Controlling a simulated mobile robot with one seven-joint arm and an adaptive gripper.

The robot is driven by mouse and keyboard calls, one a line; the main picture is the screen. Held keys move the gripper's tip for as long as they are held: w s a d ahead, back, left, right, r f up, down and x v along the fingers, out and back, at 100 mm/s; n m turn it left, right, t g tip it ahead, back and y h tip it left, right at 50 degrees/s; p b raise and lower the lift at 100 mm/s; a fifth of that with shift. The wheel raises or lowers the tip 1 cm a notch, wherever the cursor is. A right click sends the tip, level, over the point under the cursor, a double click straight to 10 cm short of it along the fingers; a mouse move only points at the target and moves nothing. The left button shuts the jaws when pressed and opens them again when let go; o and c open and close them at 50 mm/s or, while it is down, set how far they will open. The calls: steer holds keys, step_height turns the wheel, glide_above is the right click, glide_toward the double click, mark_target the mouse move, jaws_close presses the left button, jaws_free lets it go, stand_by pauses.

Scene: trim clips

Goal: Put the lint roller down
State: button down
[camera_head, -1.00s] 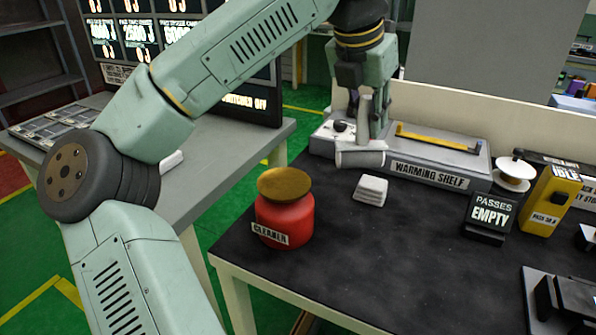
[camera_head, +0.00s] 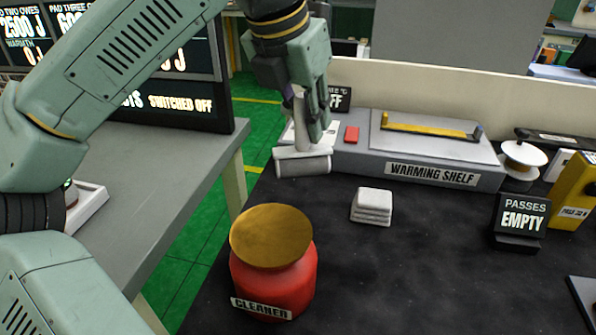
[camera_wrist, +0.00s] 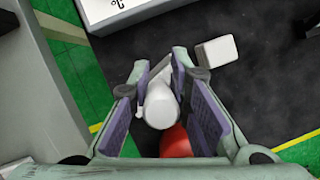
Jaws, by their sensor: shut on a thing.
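The lint roller (camera_head: 302,163) is white, with a cylindrical head and a handle rising into my gripper (camera_head: 312,125). My gripper is shut on the handle. In the head view the roller's head is low at the left back corner of the dark tabletop, in front of the warming shelf; I cannot tell whether it touches the surface. In the wrist view the lint roller (camera_wrist: 160,104) lies between the purple finger pads of my gripper (camera_wrist: 158,85).
A red cleaner pot (camera_head: 273,275) with a brass lid stands at the front left of the dark table (camera_head: 420,270). A stack of white pads (camera_head: 372,206) lies right of the roller. The warming shelf (camera_head: 430,150) is behind. The table's left edge is close.

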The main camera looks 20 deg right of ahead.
mark_target(307, 156)
steer(key=shift+f, duration=3.4)
steer(key=shift+f, duration=0.1)
steer(key=shift+f, duration=0.15)
steer(key=c, duration=1.5)
jaws_free()
steer(key=shift+r+p, duration=0.3)
steer(key=b+v, duration=0.1)
steer(key=v, duration=1.1)
steer(key=shift+s, duration=0.1)
steer(key=shift+f, duration=0.1)
